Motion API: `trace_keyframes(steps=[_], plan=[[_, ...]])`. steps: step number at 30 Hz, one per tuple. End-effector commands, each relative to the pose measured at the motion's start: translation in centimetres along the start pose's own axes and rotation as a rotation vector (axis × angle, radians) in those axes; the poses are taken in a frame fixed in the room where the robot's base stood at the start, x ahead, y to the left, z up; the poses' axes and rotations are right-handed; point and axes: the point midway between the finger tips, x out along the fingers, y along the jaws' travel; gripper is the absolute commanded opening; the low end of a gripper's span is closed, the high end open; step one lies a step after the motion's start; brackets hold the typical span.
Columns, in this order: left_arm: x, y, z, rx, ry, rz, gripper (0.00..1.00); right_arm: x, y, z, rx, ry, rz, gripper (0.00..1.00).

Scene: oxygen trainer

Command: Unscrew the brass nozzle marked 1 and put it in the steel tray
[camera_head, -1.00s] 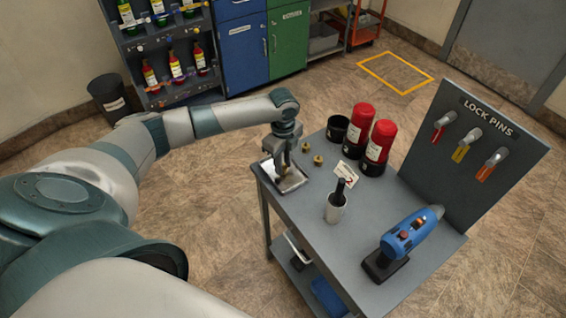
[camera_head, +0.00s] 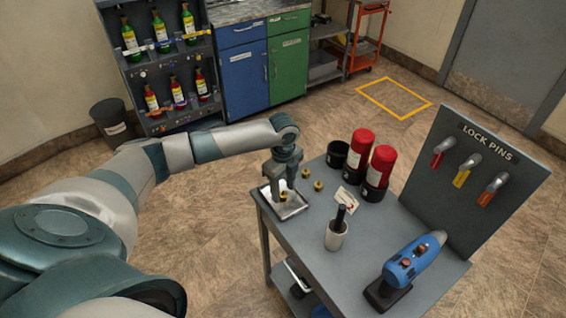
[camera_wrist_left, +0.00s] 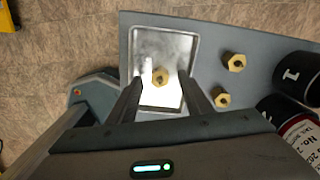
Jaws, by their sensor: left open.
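The steel tray (camera_head: 291,213) lies at the table's near left corner and also shows in the wrist view (camera_wrist_left: 185,45). A brass nozzle (camera_wrist_left: 160,76) lies in it, near the middle; no number on it is readable. In the head view the nozzle (camera_head: 283,196) shows between my left gripper's fingers. My left gripper (camera_head: 280,194) points down over the tray. Its fingers are open, one on each side of the nozzle with visible gaps. My right gripper is not in view.
Two other brass nozzles (camera_wrist_left: 234,62) (camera_wrist_left: 222,98) stand on the table beside the tray. Behind are a black cup (camera_head: 337,154) and two red cylinders (camera_head: 382,162).

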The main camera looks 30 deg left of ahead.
Motion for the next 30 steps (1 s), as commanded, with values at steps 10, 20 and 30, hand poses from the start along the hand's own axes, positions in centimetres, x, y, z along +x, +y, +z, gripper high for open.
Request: trace_keyframes(steps=[10, 20, 30], plan=[[-5.4, -0.1, 0.1, 0.0, -0.001, -0.005, 0.46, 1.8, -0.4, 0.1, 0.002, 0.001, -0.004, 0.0], [-12.1, -0.1, 0.0, 0.001, -0.001, -0.004, 0.46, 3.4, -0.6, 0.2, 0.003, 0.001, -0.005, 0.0], [-15.9, 0.0, 0.0, 0.0, -0.001, -0.001, 0.46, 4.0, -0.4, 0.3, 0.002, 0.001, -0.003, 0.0]])
